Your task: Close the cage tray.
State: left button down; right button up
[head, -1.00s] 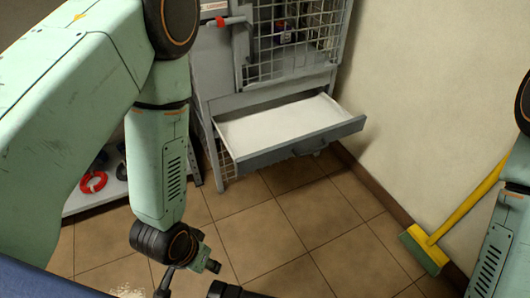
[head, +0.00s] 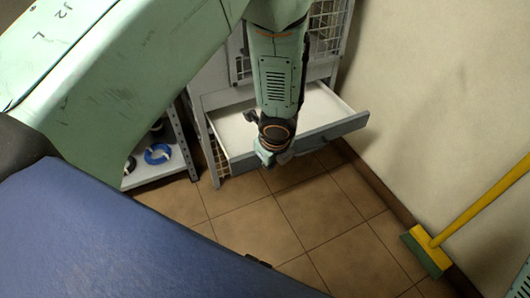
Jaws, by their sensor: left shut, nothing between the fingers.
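The cage tray (head: 338,131) is pulled out from the lower part of the grey wire cage (head: 325,28). It has a grey front panel with a dark handle and a pale, empty-looking inside. My left arm reaches across the cage and covers the tray's middle and left part. My left gripper (head: 268,158) is shut and empty, pointing down at the tray's front left part. Its fingertips are small and partly hidden by the wrist, so I cannot tell whether they touch the front panel. My right gripper is out of view.
A low shelf (head: 138,177) with a blue ring (head: 157,154) stands left of the cage. A yellow-green broom (head: 430,247) leans by the right wall (head: 440,90). The tiled floor (head: 320,215) before the tray is clear.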

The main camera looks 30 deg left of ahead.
aim_at(253, 158)
pick_arm(q)
jog(key=w+a+f+m+b, duration=0.1)
jog(key=w+a+f, duration=0.1)
jog(key=w+a+f+m+y+b, duration=0.1)
jog(key=a+f+b, duration=0.1)
jog(key=a+f, duration=0.1)
jog(key=w+a+f+m+b, duration=0.1)
jog(key=w+a+f+b, duration=0.1)
jog(key=a+f, duration=0.1)
jog(key=shift+w+a+f, duration=0.1)
jog(key=shift+w+f, duration=0.1)
jog(key=shift+w, duration=0.1)
jog(key=shift+w+a, duration=0.1)
jog(key=shift+w, duration=0.05)
jog(key=shift+a, duration=0.1)
dwell(0.6)
